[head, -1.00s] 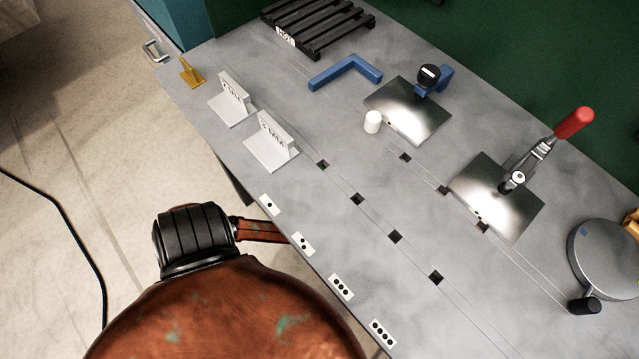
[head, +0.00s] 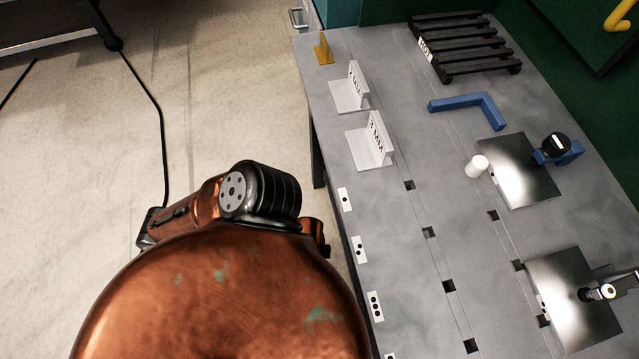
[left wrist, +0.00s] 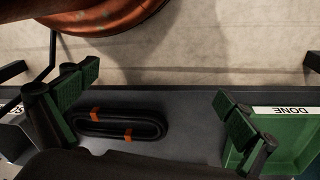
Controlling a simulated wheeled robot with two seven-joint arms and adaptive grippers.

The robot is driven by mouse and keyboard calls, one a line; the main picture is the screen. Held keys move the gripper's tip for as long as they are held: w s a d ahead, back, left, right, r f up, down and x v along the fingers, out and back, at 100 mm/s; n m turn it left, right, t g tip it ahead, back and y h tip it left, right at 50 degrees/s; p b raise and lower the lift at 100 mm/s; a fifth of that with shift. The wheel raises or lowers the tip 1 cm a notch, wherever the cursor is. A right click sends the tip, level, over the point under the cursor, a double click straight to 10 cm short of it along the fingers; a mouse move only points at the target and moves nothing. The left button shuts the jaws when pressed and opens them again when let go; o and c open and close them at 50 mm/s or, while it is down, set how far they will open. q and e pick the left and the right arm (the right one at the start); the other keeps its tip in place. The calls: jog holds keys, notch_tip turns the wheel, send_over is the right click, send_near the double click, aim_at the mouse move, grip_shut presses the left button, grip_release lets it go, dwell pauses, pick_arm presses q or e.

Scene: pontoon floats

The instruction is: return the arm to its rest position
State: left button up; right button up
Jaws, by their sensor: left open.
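My left arm (head: 225,300) is copper-coloured with a black joint and fills the lower left of the head view, beside the table's near edge. Its gripper is hidden in that view. In the left wrist view my left gripper (left wrist: 157,92) is open, its two dark green fingers wide apart with nothing held. A black looped coil with orange ties (left wrist: 118,125) lies on a dark surface beyond the fingers, and appears between them. My right gripper is in neither view.
The grey table (head: 400,95) holds two white labelled stands (head: 371,142), a white cylinder (head: 477,166), a blue L-shaped bar (head: 470,106), metal plates (head: 519,175) and a black pallet (head: 462,42). A green tray marked DONE (left wrist: 285,145) is at right. Floor left of the table is open.

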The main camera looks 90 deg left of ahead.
pick_arm(q)
jog(key=shift+f, duration=0.1)
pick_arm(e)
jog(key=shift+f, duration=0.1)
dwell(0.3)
